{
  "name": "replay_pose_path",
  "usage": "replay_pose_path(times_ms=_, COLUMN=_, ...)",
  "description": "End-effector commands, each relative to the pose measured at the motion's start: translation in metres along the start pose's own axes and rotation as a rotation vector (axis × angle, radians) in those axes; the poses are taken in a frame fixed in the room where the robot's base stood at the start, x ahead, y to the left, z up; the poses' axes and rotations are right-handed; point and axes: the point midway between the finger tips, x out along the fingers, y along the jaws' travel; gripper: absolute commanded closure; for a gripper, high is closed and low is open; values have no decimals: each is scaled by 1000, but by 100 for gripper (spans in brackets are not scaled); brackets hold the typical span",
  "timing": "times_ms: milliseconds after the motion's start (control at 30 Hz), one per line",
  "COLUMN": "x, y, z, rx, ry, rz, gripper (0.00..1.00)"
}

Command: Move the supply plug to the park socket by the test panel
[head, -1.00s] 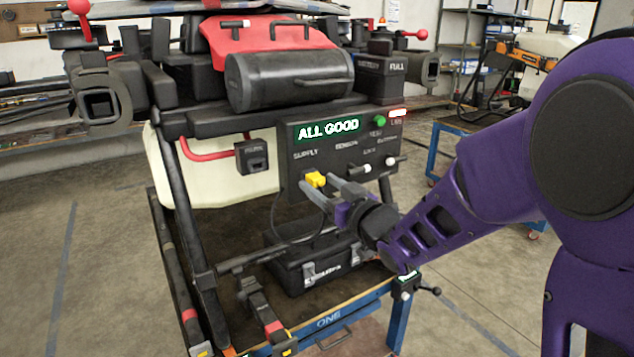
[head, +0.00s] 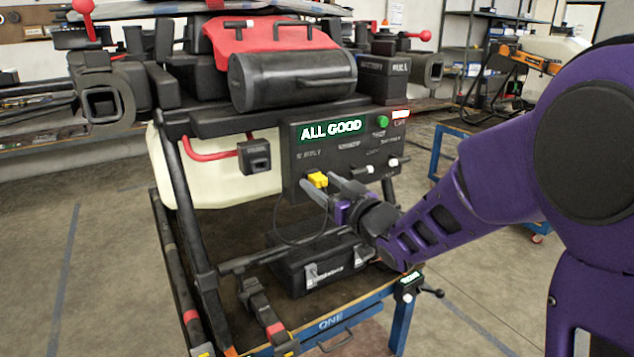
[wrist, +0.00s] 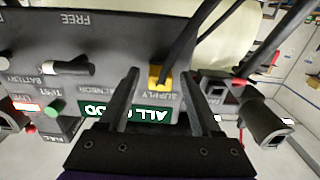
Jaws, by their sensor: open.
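The yellow supply plug (head: 317,180) sits at the panel's SUPPLY position, and a dark cable hangs from it in a loop. It also shows in the wrist view (wrist: 159,77), under the SUPPLY label. My gripper (head: 318,182) is open, its two fingers reaching toward the panel on either side of the plug. In the wrist view, gaps show between the plug and both fingers (wrist: 160,84). The dark test panel (head: 345,150) shows a green ALL GOOD display. A small black box (head: 254,156) with a red hose, left of the panel, may be the park socket; its label is unreadable.
A black case (head: 318,265) stands on the blue-framed cart (head: 335,321) below the panel. Switches (head: 392,161) stick out at the panel's right. A pale tank (head: 215,180) and dark frame bars lie to the left. A black cylinder (head: 292,80) overhangs above.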

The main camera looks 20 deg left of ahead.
Motion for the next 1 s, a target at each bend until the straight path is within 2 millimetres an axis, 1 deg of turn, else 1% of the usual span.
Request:
replay_pose_path(times_ms=667, x=0, y=-1, z=0, rx=0, ry=0, rz=-1, gripper=35)
replay_pose_path(times_ms=767, x=0, y=-1, z=0, rx=0, ry=0, rz=-1, gripper=51)
replay_pose_path(times_ms=800, x=0, y=-1, z=0, rx=0, ry=0, rz=-1, gripper=58)
replay_pose_path(times_ms=867, x=0, y=-1, z=0, rx=0, ry=0, rz=-1, gripper=69)
replay_pose_path(times_ms=1000, x=0, y=-1, z=0, rx=0, ry=0, rz=-1, gripper=94)
